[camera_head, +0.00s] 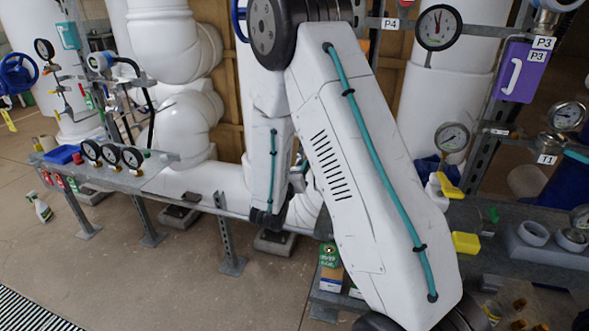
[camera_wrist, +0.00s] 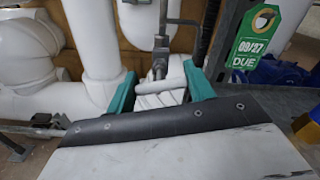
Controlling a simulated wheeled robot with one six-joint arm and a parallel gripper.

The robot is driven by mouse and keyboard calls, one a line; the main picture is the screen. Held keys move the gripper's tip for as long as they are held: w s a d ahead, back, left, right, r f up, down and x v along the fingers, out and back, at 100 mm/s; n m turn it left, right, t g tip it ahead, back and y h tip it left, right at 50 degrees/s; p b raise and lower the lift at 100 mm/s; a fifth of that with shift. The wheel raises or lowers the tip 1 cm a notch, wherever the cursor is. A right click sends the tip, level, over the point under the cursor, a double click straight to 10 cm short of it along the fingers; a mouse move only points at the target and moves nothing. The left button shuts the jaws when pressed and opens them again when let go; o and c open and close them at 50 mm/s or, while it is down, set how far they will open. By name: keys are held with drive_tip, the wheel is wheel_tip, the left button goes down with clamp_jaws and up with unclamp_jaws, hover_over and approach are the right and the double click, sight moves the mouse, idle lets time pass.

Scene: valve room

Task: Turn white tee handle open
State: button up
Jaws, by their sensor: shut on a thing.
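The white tee handle (camera_wrist: 165,84) shows in the wrist view, below a grey metal stem (camera_wrist: 161,45). My gripper (camera_wrist: 159,76) has one teal finger on each side of the handle, and the jaws are shut on it. The near part of the handle is hidden by the dark edge of my gripper body. In the head view, my white arm covers the middle of the picture, and neither the handle nor the fingertips can be made out. I cannot tell the valve's exact position.
Large white pipes (camera_wrist: 95,35) stand close on the left of the wrist view. A green tag (camera_wrist: 267,35) hangs at the right by a grey upright. In the head view, a bench with gauges (camera_head: 110,178) is at the left, and a yellow block (camera_head: 465,242) lies right.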

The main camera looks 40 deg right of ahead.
drive_tip(key=n, duration=0.7)
drive_tip(key=shift+f, duration=0.1)
drive_tip(key=n, duration=0.4)
drive_tip(key=shift+w+a, duration=0.1)
drive_tip(key=shift+f+n, duration=0.1)
drive_tip(key=shift+n, duration=1.7)
drive_tip(key=o, duration=1)
drive_tip(key=v, duration=0.7)
drive_tip(key=shift+s+a, duration=0.25)
drive_tip(key=shift+a, duration=0.1)
